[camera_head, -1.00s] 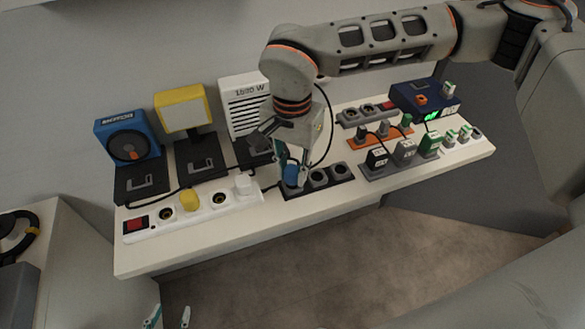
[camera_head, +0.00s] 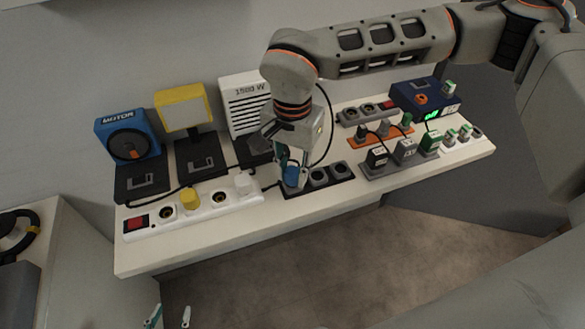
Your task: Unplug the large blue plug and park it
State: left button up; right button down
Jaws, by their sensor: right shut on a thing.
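The large blue plug (camera_head: 291,177) sits at the leftmost socket of a short black socket strip (camera_head: 330,182) near the table's front edge. My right gripper (camera_head: 292,167) reaches down from above and is shut on the blue plug. I cannot tell whether the plug's pins are still in the socket. The fingers and wrist hide part of the plug and its cable. My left gripper (camera_head: 168,317) shows only its fingertips at the bottom edge, apart and empty, in front of the table.
A white power strip (camera_head: 236,204) with a yellow plug (camera_head: 189,199) and a white plug (camera_head: 243,184) lies to the left. A blue motor unit (camera_head: 128,138), yellow lamp (camera_head: 184,107) and white heater (camera_head: 243,92) stand behind. Several plugs crowd the right, before a navy box (camera_head: 418,97).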

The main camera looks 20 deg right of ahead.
aim_at(292, 171)
dwell(1.0)
jog(key=shift+f, duration=0.25)
dwell(0.4)
jog(key=c, duration=1.7)
grip_release()
notch_tip(292, 171, up, 12)
